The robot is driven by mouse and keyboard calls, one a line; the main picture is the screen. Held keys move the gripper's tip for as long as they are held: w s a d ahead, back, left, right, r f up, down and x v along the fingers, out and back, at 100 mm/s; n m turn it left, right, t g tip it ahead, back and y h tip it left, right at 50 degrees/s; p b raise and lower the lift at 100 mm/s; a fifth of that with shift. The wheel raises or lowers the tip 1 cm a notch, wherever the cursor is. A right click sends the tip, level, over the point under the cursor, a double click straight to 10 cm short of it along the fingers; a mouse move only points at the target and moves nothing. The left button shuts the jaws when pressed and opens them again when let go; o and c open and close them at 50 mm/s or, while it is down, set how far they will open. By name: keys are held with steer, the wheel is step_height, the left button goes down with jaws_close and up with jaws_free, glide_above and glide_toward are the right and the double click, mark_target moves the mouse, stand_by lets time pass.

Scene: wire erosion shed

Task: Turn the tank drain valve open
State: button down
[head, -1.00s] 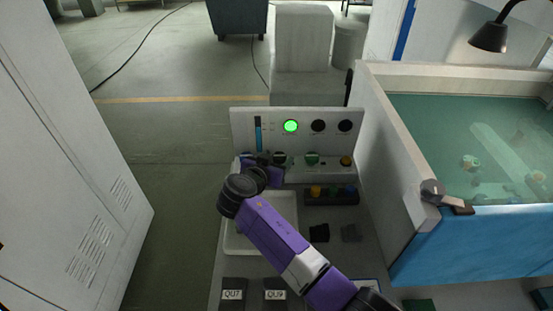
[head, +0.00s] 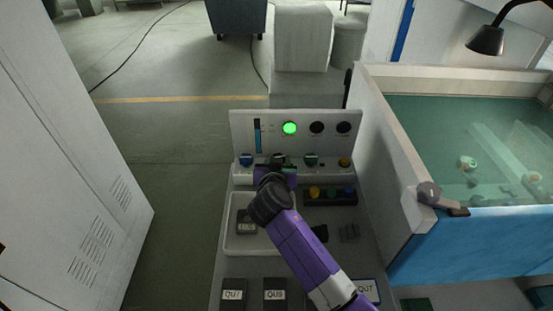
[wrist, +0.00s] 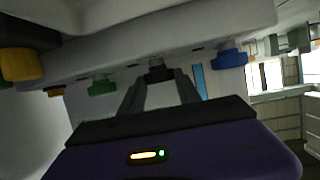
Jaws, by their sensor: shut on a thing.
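The control panel (head: 293,143) stands beyond my arm, with a row of knobs along its lower ledge. My gripper (head: 278,166) is at the second knob from the left. In the wrist view my two fingers (wrist: 158,82) close on this dark knob (wrist: 158,72), between a blue knob (wrist: 230,58) and a green knob (wrist: 100,87). A lever valve (head: 430,192) with a dark handle sits on the near left corner of the water tank (head: 385,140), apart from my gripper. No label naming the drain valve is readable.
A white tray (head: 228,240) holding a dark labelled block (head: 246,222) lies under my arm. A dark rack (head: 330,196) with coloured buttons is to its right. A grey cabinet (head: 70,190) stands left; floor between is clear.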

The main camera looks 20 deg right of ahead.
steer(key=n+y, duration=0.1)
steer(key=y, duration=0.1)
steer(key=n+t+y+p, duration=0.1)
steer(key=n+y, duration=0.1)
steer(key=shift+s+d, duration=0.1)
steer(key=shift+d, duration=0.3)
steer(key=shift+d+f+n+y+b, duration=0.15)
steer(key=shift+n+y+b, duration=0.1)
steer(key=shift+n+y, duration=0.3)
steer(key=shift+d+r+n+y+b, duration=0.1)
steer(key=shift+n+y+b, duration=0.15)
steer(key=shift+n+y, duration=0.25)
steer(key=n+y+b, duration=0.2)
steer(key=b, duration=0.1)
steer(key=shift+d+f+y+b, duration=0.2)
steer(key=shift+f+y+b, duration=0.05)
steer(key=shift+b, duration=0.05)
steer(key=n+g+y+b, duration=0.1)
steer(key=n+b, duration=0.1)
steer(key=b, duration=0.1)
steer(key=shift+y, duration=0.4)
steer(key=shift+d+n+y+b, duration=0.1)
steer(key=shift+n+y+b, duration=0.25)
steer(key=shift+b, duration=0.4)
steer(key=shift+r+g+y+b, duration=0.25)
steer(key=shift+g+b, duration=0.15)
steer(key=shift+b, duration=0.1)
steer(key=c, duration=0.9)
jaws_free()
steer(key=shift+o, duration=0.2)
